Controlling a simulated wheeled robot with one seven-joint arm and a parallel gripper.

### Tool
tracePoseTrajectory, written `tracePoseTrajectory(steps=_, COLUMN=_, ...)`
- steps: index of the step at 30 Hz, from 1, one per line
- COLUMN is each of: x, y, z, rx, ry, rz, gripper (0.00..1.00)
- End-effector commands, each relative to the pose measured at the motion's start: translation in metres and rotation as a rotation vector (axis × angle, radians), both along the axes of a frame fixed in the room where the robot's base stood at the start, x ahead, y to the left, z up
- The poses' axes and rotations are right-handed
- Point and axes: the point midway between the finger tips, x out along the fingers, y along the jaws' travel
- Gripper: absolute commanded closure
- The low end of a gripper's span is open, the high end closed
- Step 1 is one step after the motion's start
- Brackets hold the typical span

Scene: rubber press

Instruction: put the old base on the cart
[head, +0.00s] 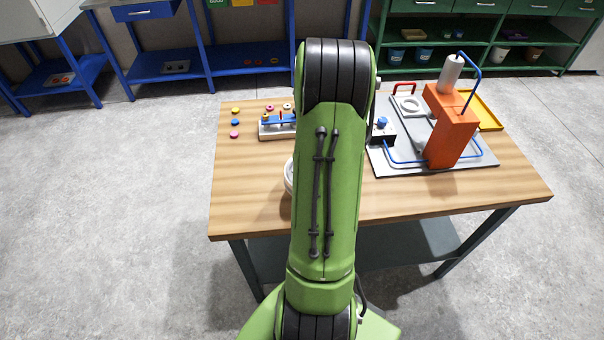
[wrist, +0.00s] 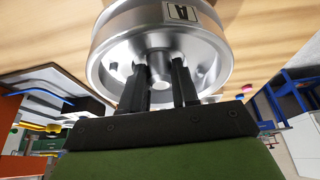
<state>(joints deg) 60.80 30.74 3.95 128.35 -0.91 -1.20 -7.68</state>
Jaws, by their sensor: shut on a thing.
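A round silver metal base (wrist: 160,32) with a raised rim, a central stud and a label "A" fills the top of the wrist view. My gripper (wrist: 160,78) has its two dark fingers inside the base's hollow, one on each side of the stud, and is shut on it. In the head view, the pale edge of a round part (head: 288,176) shows at the left of my arm, over the wooden table (head: 240,212); the rest of it and my gripper are hidden behind the arm. I cannot make out a cart in either view.
An orange press (head: 450,130) stands on a grey plate at the table's right, with blue tubing, a white ring (head: 408,104) and a yellow tray (head: 487,112). A rack (head: 275,130) and small coloured discs lie back left. The table's front left is clear.

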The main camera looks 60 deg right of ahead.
Motion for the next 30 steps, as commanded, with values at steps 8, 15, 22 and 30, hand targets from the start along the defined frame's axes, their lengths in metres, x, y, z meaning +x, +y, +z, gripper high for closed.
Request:
tracePoseTrajectory(steps=8, x=0.001, y=0.000, z=-0.041, rx=0.000, ry=-0.003, rz=0.000, gripper=1.00)
tracePoseTrajectory(steps=15, x=0.001, y=-0.001, z=-0.059, rx=-0.006, ry=-0.005, rz=0.000, gripper=1.00)
tracePoseTrajectory(steps=22, x=0.001, y=-0.001, z=-0.060, rx=-0.006, ry=-0.005, rz=0.000, gripper=1.00)
tracePoseTrajectory(steps=30, x=0.000, y=0.000, z=-0.062, rx=-0.001, ry=-0.002, rz=0.000, gripper=0.45)
